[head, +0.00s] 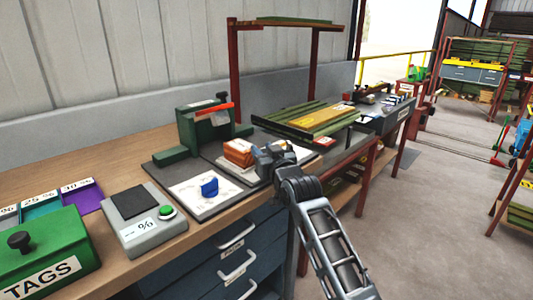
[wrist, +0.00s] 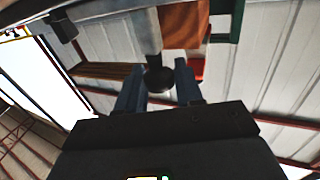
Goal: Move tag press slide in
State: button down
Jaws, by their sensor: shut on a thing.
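The green tag press (head: 190,130) stands on a dark base plate on the bench and has an orange-red lever (head: 214,112). In front of it is a light slide plate (head: 232,168) carrying an orange block (head: 238,152). My gripper (head: 268,168) is at the slide's right end, shut on its dark knob. In the wrist view my fingers (wrist: 158,90) stand on either side of the round dark knob (wrist: 158,78), with the orange block (wrist: 186,25) beyond. The exact contact in the head view is hidden by my gripper.
A white card with a blue piece (head: 209,187) lies left of the slide. A grey box with a green button (head: 166,211) and a green TAGS box (head: 45,255) are farther left. Stacked green and yellow boards (head: 310,118) stand close behind my arm.

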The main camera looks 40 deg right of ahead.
jog(key=c, duration=0.9)
grip_release()
jog(key=shift+s, duration=0.1)
jog(key=v, duration=0.7)
jog(key=shift+s, duration=0.3)
jog(key=shift+a, duration=0.1)
